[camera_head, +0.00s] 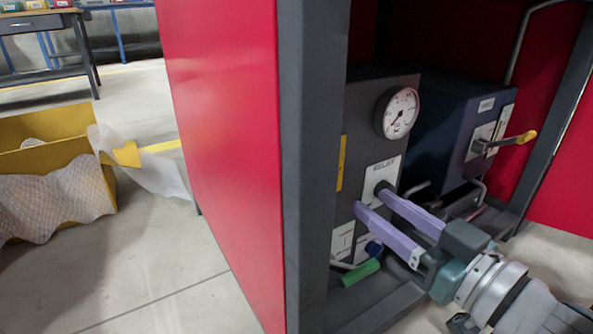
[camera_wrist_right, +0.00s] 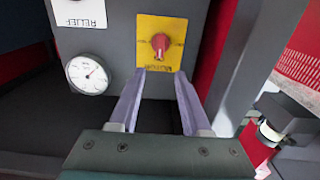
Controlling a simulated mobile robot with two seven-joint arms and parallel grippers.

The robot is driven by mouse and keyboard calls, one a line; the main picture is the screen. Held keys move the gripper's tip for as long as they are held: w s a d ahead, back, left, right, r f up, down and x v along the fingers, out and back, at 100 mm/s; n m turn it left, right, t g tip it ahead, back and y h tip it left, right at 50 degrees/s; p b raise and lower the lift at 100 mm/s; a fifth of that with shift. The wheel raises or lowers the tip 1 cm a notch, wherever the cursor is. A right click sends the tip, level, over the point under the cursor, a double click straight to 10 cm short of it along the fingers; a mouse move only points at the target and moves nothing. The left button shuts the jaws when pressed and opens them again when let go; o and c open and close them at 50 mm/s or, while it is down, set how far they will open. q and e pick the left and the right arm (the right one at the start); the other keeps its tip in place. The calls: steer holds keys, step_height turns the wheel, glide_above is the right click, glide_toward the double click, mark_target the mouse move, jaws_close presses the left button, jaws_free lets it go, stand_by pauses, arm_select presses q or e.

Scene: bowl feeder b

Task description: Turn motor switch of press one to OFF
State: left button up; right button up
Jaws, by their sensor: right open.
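The motor switch (camera_wrist_right: 160,45) is a red rotary knob on a yellow plate (camera_wrist_right: 176,25) fixed to a grey box. In the right wrist view it lies just beyond my fingertips, and its lettering appears upside down and too small to read. In the head view only a narrow yellow strip of the plate (camera_head: 341,163) shows beside the grey post; the knob is hidden. My right gripper (camera_head: 370,198) reaches towards the box with its lavender fingers apart and empty. In the right wrist view the fingers (camera_wrist_right: 159,74) point at the lower part of the plate. My left gripper is not seen.
A round gauge (camera_head: 396,113) and a RELIEF plate (camera_head: 390,170) are on the same box. A green handle (camera_head: 360,273) sits below. A grey post (camera_head: 310,180) stands close left.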

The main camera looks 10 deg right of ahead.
steer(key=b+x, duration=0.4)
steer(key=x, duration=0.4)
steer(key=shift+w, duration=0.35)
steer(key=shift+a, duration=0.15)
jaws_close()
